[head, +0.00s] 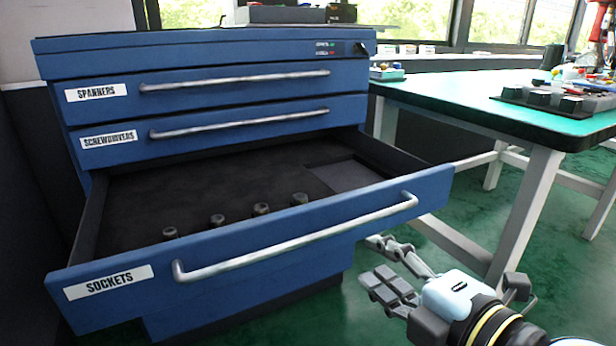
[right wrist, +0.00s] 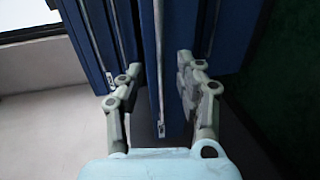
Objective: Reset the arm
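My right gripper (head: 388,267) is at the lower right of the head view, just right of and below the right end of the open sockets drawer (head: 110,312). Its two fingers are spread apart, with nothing held. In the right wrist view the gripper (right wrist: 158,78) shows its fingers apart, with the drawer front (right wrist: 172,50) lined up between them. I cannot tell whether a finger touches it. The drawer handle (head: 300,240) is a pale bar running across the front. My left gripper is not in view.
The blue cabinet (head: 205,47) has shut spanners and screwdrivers drawers above the open one. Several dark sockets (head: 261,209) stand inside it. A green-topped table (head: 450,98) with white legs is at the right. Green floor (head: 455,215) is clear between cabinet and table.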

